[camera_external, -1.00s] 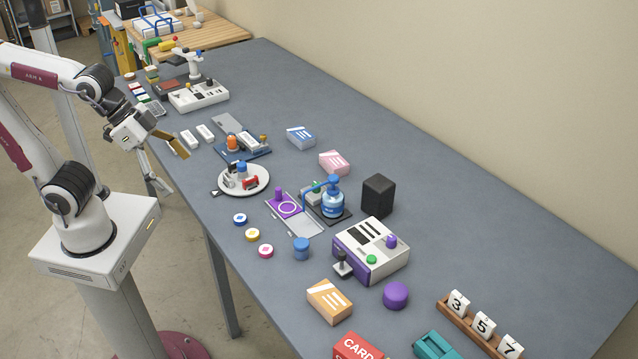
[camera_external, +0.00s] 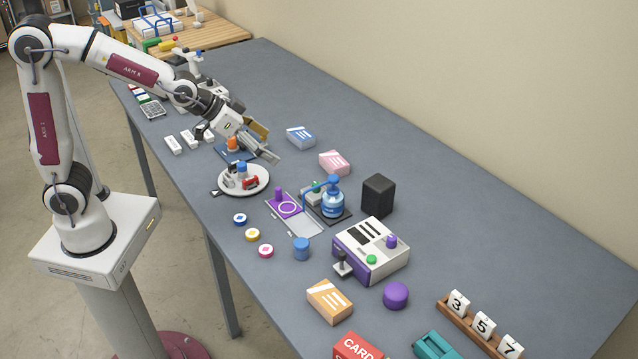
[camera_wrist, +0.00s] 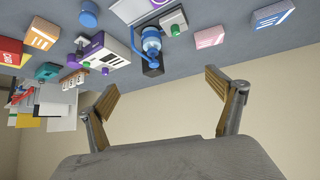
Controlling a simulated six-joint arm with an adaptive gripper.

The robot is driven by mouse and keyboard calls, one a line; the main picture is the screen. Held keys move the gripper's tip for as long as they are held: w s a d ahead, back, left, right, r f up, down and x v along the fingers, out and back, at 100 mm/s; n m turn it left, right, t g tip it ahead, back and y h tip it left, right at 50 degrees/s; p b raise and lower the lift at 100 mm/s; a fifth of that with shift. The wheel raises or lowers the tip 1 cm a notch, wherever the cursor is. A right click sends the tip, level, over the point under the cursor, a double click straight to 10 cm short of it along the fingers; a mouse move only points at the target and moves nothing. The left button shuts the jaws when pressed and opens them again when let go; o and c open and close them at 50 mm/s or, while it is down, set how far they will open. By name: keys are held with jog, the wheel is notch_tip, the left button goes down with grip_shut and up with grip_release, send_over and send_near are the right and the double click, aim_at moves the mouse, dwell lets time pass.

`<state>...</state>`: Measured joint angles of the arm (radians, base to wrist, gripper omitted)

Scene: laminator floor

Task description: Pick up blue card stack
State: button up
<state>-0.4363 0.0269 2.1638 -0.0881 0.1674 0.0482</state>
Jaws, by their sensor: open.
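The blue card stack (camera_external: 300,137) lies flat on the grey table toward its far side, blue and white with pale stripes on top. It also shows in the wrist view (camera_wrist: 272,16) at the upper right edge. My gripper (camera_external: 267,142) is above the table, to the left of the blue stack and apart from it. Its two fingers are spread with nothing between them; in the wrist view the open fingers (camera_wrist: 161,88) frame bare wall.
A round white tray (camera_external: 262,187) with small items and a blue pump bottle (camera_external: 333,202) stand nearby. A black box (camera_external: 378,196) is farther right. The table behind the blue stack is clear.

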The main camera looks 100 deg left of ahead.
jog(key=w+a+f+n+y, duration=0.25)
jog(key=a+f, duration=0.25)
jog(key=a, duration=0.6)
jog(key=n+g+y, duration=0.1)
jog(key=n+y, duration=0.2)
jog(key=y, duration=0.1)
send_near(297, 135)
jog(key=x, duration=0.6)
jog(key=shift+w, duration=0.2)
jog(key=shift+w+a+f, duration=0.1)
jog(key=shift+a+f, duration=0.05)
jog(key=shift+x, duration=1.1)
jog(key=shift+a, duration=0.15)
jog(key=shift+x, duration=2.45)
jog(key=shift+a, duration=0.15)
